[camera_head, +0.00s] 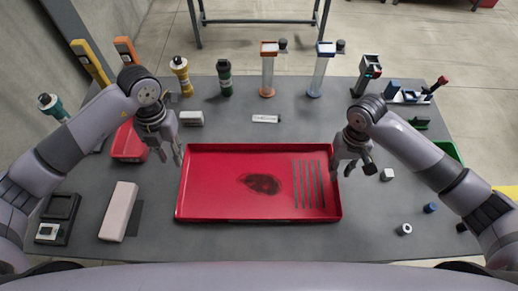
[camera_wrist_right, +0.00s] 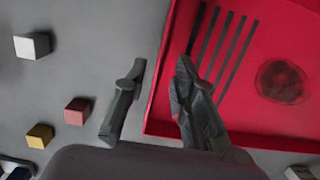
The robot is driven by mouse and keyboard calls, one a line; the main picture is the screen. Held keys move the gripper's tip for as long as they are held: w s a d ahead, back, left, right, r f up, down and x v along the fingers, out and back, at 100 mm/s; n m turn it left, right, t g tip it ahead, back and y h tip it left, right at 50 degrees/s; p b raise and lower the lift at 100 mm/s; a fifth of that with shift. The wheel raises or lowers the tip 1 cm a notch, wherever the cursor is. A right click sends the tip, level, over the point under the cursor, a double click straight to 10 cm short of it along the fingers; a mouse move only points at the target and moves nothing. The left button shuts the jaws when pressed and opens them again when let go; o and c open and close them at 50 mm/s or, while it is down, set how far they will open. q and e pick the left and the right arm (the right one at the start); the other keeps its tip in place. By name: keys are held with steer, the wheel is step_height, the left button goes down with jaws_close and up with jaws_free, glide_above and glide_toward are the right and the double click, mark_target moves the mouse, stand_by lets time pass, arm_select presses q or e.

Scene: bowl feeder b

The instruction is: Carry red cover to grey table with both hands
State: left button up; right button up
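The red cover (camera_head: 230,208) is a shallow, tray-like piece with a raised rim, dark slots at its right side and a dark round patch near its middle. It lies flat on the grey table (camera_head: 300,243). It also shows in the right wrist view (camera_wrist_right: 262,35). My left gripper (camera_head: 172,158) is open and empty at the cover's upper left corner. My right gripper (camera_head: 351,170) is open at the cover's right edge. In the right wrist view, its fingers (camera_wrist_right: 157,88) are on either side of the cover's edge, with a gap between them.
A pink block (camera_head: 118,212) and a dark tray (camera_head: 58,218) lie left of the cover. Several bottles and stands line the table's back. Small blocks and a white ring (camera_head: 404,229) lie on the right. Another table (camera_head: 258,21) stands behind, across open floor.

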step_height(320, 180, up, 7)
steer(key=shift+w, duration=0.4)
steer(key=shift+f, duration=0.1)
